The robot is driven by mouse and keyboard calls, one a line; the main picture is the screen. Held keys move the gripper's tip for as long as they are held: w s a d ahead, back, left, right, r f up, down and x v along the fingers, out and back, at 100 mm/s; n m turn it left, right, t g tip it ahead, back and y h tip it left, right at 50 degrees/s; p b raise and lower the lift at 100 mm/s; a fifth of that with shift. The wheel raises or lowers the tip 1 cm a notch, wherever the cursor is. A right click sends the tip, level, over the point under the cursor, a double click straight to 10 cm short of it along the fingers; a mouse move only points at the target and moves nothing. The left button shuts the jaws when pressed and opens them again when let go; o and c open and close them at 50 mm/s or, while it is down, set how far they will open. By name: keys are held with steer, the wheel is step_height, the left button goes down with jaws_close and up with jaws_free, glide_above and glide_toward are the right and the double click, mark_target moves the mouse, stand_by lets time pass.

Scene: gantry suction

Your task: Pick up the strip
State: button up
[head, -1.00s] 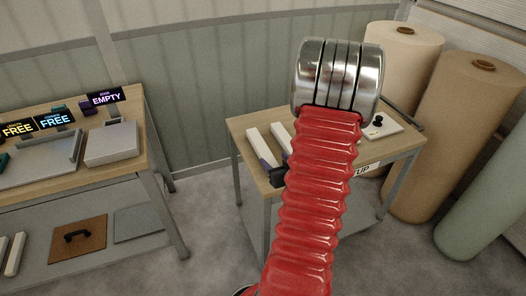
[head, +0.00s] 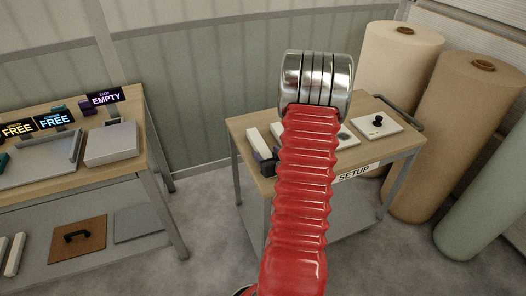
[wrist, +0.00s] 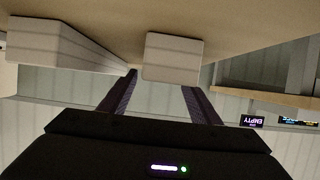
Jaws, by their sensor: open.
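Two pale, long strips lie side by side on the setup table (head: 244,126). In the head view the left strip (head: 258,144) shows clearly, and the other (head: 276,130) is mostly hidden behind my red arm. In the wrist view, which is upside down, one strip (wrist: 173,58) shows end-on just past and between my fingertips; the other strip (wrist: 62,45) lies to the left of it. I cannot tell which strip the task means. My gripper (wrist: 160,84) is open and empty, with its dark fingers apart at the table's near edge.
A white plate with a black knob (head: 378,123) sits at the table's right. Big paper rolls (head: 468,140) stand beyond it. A second bench (head: 128,165) on the left holds trays and lit FREE and EMPTY signs (head: 105,98). Floor between the tables is clear.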

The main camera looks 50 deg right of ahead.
mark_target(265, 151)
steer(key=x, duration=0.5)
steer(key=shift+a, duration=0.1)
stand_by(0.4)
steer(key=shift+r, duration=0.1)
steer(key=c, duration=1.4)
